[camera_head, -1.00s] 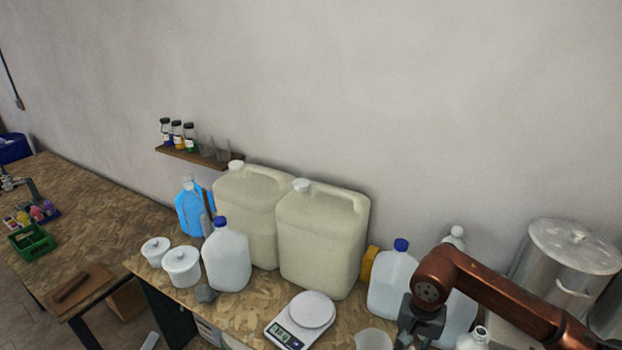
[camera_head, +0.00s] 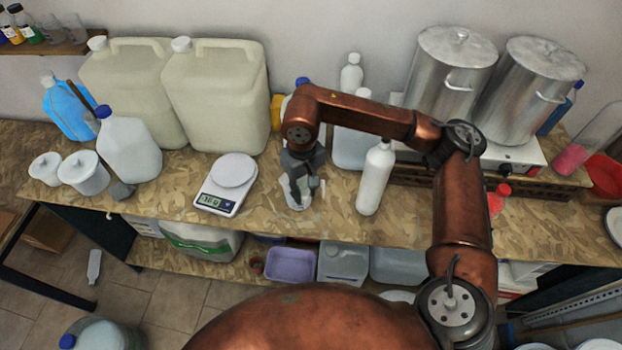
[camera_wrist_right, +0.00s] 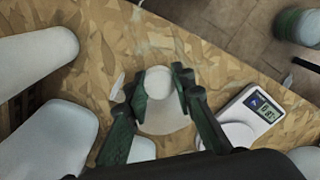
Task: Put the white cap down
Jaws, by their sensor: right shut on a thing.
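My right gripper (camera_head: 300,188) points down over the front part of the wooden workbench (camera_head: 330,215), just right of the kitchen scale. In the right wrist view its two dark green fingers (camera_wrist_right: 166,92) are closed on a round white thing, which I take to be the white cap (camera_wrist_right: 157,82). A pale, wider cup-like vessel (camera_wrist_right: 168,118) shows behind and below the cap. In the head view the gripper mostly hides the cap, and whether it touches the vessel or bench is unclear. My left gripper is not in view.
The scale (camera_head: 214,205) stands close on the left. A white bottle (camera_head: 374,178) stands right of the gripper. Large beige canisters (camera_head: 215,100) and a blue-capped jug (camera_head: 128,150) are further left. Steel pots (camera_head: 450,65) stand at the back right. Bare bench lies along the front edge.

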